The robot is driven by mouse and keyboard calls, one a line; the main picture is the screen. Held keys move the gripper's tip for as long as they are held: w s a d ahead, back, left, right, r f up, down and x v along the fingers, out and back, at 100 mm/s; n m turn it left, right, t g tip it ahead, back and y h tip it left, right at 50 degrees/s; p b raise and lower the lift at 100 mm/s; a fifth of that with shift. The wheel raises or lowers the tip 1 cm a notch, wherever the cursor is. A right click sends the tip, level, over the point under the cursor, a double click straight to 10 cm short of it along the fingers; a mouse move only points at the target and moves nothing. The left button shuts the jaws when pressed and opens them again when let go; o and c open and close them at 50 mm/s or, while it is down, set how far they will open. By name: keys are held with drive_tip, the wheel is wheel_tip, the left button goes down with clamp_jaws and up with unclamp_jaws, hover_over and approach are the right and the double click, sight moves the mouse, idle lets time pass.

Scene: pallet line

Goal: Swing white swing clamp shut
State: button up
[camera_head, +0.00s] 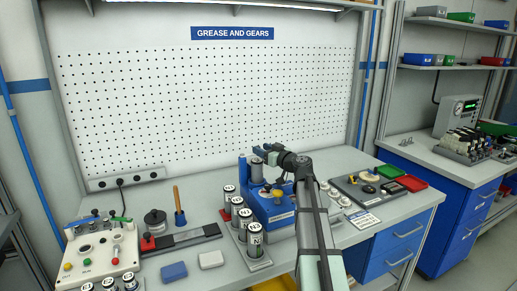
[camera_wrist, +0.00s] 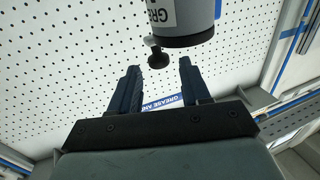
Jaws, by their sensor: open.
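My gripper (camera_head: 268,149) is beside the upper part of a blue fixture (camera_head: 275,212) on the bench. In the wrist view my gripper (camera_wrist: 158,75) has its two dark fingers apart with nothing between them. A grey cylinder (camera_wrist: 183,28) with a white label is just beyond the fingertips; a small black knob (camera_wrist: 157,59) beside it lies ahead of the gap. A grey cylinder (camera_head: 257,170) also shows at the fixture's top in the head view. I cannot make out a white swing clamp for certain; my arm and gripper hide part of the fixture.
Several labelled canisters (camera_head: 246,222) stand close left of the fixture. A white control box (camera_head: 103,250) is at the far left. Right of my arm are a dark tray (camera_head: 352,190) and a red tray (camera_head: 411,183). A pegboard (camera_head: 200,95) rises behind the bench.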

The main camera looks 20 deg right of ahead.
drive_tip(key=v, duration=1)
drive_tip(key=shift+r, duration=0.1)
